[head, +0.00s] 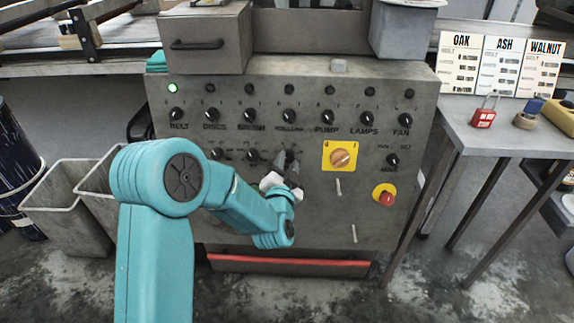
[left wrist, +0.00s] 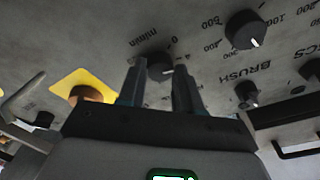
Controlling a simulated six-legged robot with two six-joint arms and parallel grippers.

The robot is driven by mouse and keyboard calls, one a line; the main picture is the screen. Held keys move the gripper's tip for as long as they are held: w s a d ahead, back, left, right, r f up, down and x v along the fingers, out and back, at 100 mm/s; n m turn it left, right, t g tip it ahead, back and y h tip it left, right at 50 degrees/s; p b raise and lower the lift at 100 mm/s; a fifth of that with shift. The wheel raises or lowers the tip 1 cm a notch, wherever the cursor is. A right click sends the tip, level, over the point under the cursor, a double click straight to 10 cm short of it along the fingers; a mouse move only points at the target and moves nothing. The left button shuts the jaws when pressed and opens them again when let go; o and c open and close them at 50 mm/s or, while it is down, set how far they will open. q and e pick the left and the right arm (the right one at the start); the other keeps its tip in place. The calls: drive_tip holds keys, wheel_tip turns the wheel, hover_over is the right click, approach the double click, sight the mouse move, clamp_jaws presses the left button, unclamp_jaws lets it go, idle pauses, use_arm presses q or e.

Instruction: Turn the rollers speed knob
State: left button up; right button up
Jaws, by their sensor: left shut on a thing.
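The rollers speed knob (left wrist: 160,67) is a black round knob with a white pointer mark on the grey control panel (head: 300,105). In the left wrist view it sits between the two fingers, with a "m/min" scale beside it. My left gripper (head: 287,160) is shut on this knob, one finger on each side; the fingers also show in the wrist view (left wrist: 159,70). In the head view my gripper hides most of the knob, below the rollers switch (head: 289,117). My right gripper is not in view.
The brush speed knob (left wrist: 245,30) is next to the held one. An orange rotary switch (head: 342,158) on a yellow plate and a red emergency button (head: 386,197) are to the right. A side table (head: 500,140) holds a red padlock (head: 484,115). Grey bins (head: 62,215) stand at left.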

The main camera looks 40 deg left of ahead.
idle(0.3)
use_arm(q)
drive_tip(key=o, duration=1)
drive_tip(key=shift+o, duration=0.2)
